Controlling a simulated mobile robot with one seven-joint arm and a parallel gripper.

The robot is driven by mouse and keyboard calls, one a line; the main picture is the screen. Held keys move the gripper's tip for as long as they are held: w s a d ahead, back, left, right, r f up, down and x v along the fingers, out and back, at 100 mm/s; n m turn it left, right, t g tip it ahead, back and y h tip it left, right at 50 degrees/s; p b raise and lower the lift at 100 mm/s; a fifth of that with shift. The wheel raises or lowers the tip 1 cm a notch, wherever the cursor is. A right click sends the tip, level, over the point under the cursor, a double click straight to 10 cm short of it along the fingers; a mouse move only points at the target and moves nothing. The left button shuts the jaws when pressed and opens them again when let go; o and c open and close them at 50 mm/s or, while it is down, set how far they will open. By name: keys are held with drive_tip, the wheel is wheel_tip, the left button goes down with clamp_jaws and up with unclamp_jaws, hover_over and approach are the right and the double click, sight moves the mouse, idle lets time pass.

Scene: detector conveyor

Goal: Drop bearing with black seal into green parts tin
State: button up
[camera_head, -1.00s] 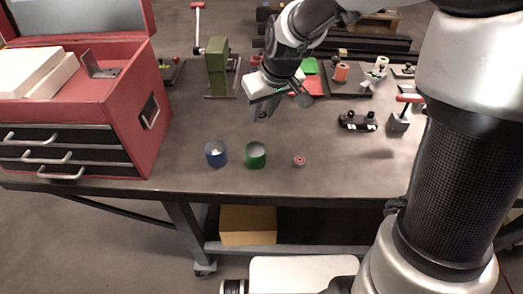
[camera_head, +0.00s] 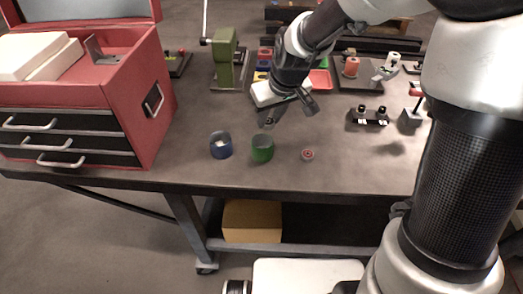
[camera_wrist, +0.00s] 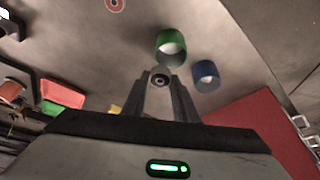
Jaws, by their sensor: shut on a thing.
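My gripper (camera_wrist: 160,88) is shut on a small ring-shaped bearing with a dark face (camera_wrist: 159,80), held at the fingertips. In the head view, my gripper (camera_head: 288,112) is above the bench, behind the green parts tin, and the held bearing is hard to make out. The green parts tin (camera_head: 262,151) stands upright on the bench, open at the top. It also shows in the wrist view (camera_wrist: 170,38), just beyond the held bearing. The bearing is apart from the tin.
A blue tin (camera_head: 221,152) with something pale inside stands left of the green tin. A bearing with a red seal (camera_head: 308,155) lies to its right, also in the wrist view (camera_wrist: 115,3). A red toolbox (camera_head: 120,105) stands at left. The front bench strip is clear.

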drive_tip(key=o, duration=1.1)
drive_tip(key=shift+o, duration=0.2)
drive_tip(key=p+v, duration=0.1)
drive_tip(key=v, duration=1.6)
drive_tip(key=s+d+r+m+h+p, duration=0.1)
drive_tip(key=s+d+m+p, duration=0.1)
drive_tip(key=s+d, duration=0.3)
drive_tip(key=s+d+r+m+t+h+p, duration=0.1)
drive_tip(key=s+d, duration=0.4)
drive_tip(key=s, duration=0.6)
drive_tip(key=r+m, duration=0.1)
drive_tip(key=m, duration=0.1)
drive_tip(key=shift+s+d+m+t+p, duration=0.25)
drive_tip(key=shift+d+m+t+p, duration=0.05)
drive_tip(key=shift+d+p, duration=0.1)
